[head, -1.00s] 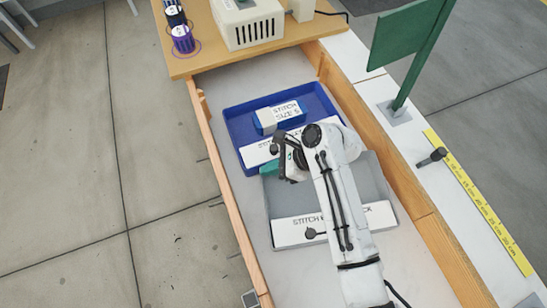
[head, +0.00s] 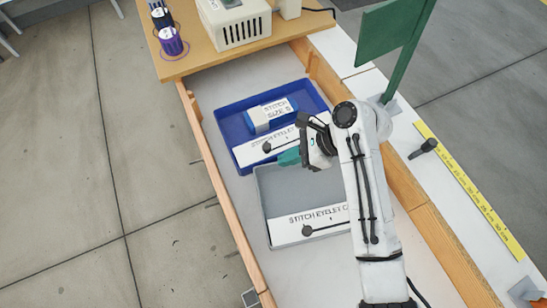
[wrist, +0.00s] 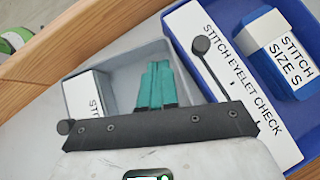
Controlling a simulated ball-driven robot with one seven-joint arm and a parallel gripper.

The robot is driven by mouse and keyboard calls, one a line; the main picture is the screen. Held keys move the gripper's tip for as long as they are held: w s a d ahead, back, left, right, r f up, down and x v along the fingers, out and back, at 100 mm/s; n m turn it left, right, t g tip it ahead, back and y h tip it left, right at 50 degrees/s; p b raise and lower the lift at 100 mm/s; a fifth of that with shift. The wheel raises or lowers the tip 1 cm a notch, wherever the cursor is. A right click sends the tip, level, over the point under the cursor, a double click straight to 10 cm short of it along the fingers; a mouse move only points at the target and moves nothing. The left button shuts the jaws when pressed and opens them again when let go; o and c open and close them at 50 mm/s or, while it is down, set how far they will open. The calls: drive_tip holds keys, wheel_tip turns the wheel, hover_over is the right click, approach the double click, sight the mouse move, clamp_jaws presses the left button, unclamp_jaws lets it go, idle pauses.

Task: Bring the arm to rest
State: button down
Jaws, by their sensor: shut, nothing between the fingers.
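My gripper (head: 288,158) has teal fingers, closed together and empty. In the head view it is over the drawer, above the border between the blue tray and the grey tray, pointing left. In the wrist view the shut fingers (wrist: 156,86) stand in front of the grey tray (wrist: 125,72). My white arm reaches in from the lower right and hides part of the grey tray's right side.
The blue tray (head: 224,124) holds a blue-and-white block (head: 270,113) marked STITCH SIZE S and a white labelled gauge (head: 250,150). The grey tray (head: 264,200) holds another white labelled gauge (head: 290,228). A green sign (head: 385,45) stands at right. Wooden drawer walls (head: 212,165) flank the trays.

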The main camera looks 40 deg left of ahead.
drive_tip(key=shift+v, duration=1.2)
drive_tip(key=shift+a, duration=0.1)
drive_tip(key=d+f+n+t+h, duration=0.1)
drive_tip(key=d+n+t, duration=0.35)
drive_tip(key=d, duration=1.25)
drive_tip(key=d+f+n+t+h, duration=0.25)
drive_tip(key=d+t, duration=0.35)
drive_tip(key=d, duration=1)
drive_tip(key=s+d+r+n+t+h, duration=0.1)
drive_tip(key=s+d+r, duration=0.15)
drive_tip(key=d, duration=0.35)
drive_tip(key=s+d+r+h, duration=0.1)
drive_tip(key=s+d+h, duration=0.1)
drive_tip(key=s+d, duration=0.25)
drive_tip(key=s+d+f+g, duration=0.1)
drive_tip(key=s+f, duration=0.1)
drive_tip(key=s, duration=0.1)
drive_tip(key=s+d+f+g, duration=0.1)
drive_tip(key=s+f, duration=0.1)
drive_tip(key=s, duration=0.1)
drive_tip(key=s+d+f+g, duration=0.1)
drive_tip(key=s+f+g, duration=0.1)
drive_tip(key=s, duration=0.2)
drive_tip(key=shift+s, duration=0.1)
